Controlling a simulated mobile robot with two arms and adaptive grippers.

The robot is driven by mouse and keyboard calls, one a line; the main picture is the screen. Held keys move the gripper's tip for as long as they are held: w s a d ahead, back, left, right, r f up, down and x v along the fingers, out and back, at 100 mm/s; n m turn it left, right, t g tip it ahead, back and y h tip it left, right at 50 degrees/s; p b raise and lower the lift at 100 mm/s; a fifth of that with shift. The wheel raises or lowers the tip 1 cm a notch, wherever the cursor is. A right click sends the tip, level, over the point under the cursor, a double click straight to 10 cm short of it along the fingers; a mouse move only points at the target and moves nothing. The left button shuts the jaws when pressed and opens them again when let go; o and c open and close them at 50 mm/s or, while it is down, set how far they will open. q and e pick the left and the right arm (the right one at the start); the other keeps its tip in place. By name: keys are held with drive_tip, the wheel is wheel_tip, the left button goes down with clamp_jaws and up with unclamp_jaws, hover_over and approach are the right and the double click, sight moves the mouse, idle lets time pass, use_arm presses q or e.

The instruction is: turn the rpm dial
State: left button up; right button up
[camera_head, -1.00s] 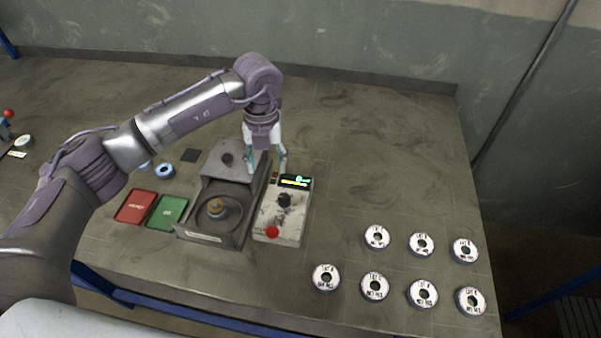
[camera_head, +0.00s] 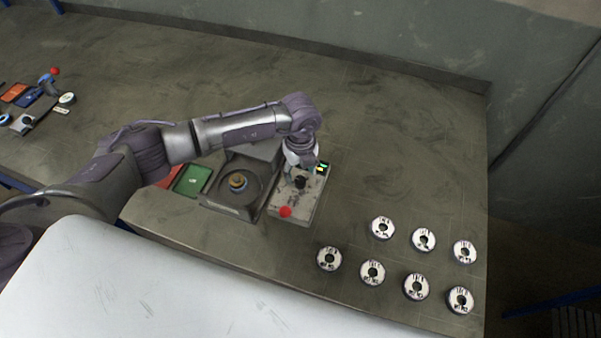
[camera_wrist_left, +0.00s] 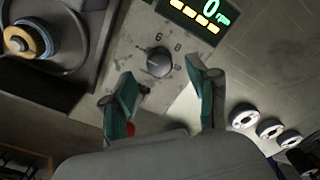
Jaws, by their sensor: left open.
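The rpm dial is a dark round knob (camera_wrist_left: 159,63) on a worn light-grey control box (camera_head: 307,206), with printed numbers around it in the left wrist view. The dial also shows in the head view (camera_head: 299,182). A lit display (camera_wrist_left: 205,12) above it reads 0 rpm. My left gripper (camera_wrist_left: 164,100) is open and empty, its green-tipped fingers apart on either side of the dial's near side. In the head view the left gripper (camera_head: 299,168) is over the box, just behind the dial. Whether a finger touches the box I cannot tell. My right gripper is not in view.
A red button (camera_head: 285,212) sits on the box's near end. A grey machine with a round spindle (camera_head: 238,182) stands left of the box. Green (camera_head: 192,181) and red (camera_head: 168,177) trays lie further left.

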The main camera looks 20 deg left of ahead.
sight(300, 179)
use_arm(q)
drive_tip(key=shift+f, duration=1.7)
clamp_jaws()
drive_tip(key=m+b, duration=0.3)
drive_tip(key=shift+w+f+m, duration=0.1)
drive_tip(key=shift+f+m, duration=0.05)
drive_tip(key=shift+m, duration=0.15)
drive_tip(key=m+b, duration=1.7)
drive_tip(key=b, duration=0.1)
drive_tip(key=shift+b, duration=0.35)
drive_tip(key=shift+r+m+b, duration=0.25)
drive_tip(key=shift+m+b, duration=1.2)
drive_tip(key=shift+m, duration=0.15)
